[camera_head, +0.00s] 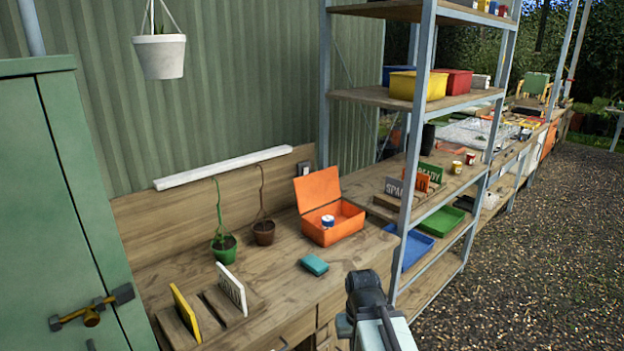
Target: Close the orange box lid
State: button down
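Part of my own arm, dark grey and pale, shows at the bottom, in front of the bench and well apart from the box. I make out no gripper fingers.
A teal block (314,265) lies on the bench (275,272) in front of the box. A slotted rack with signs (232,288) is at front left. A metal shelf post (410,150) rises right of the box.

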aim_at(314, 190)
jog(key=u, duration=2.9)
jog(key=k, duration=1.45)
jog(key=z, duration=2.05)
jog(key=i, duration=1.15)
jog(key=u, duration=0.05)
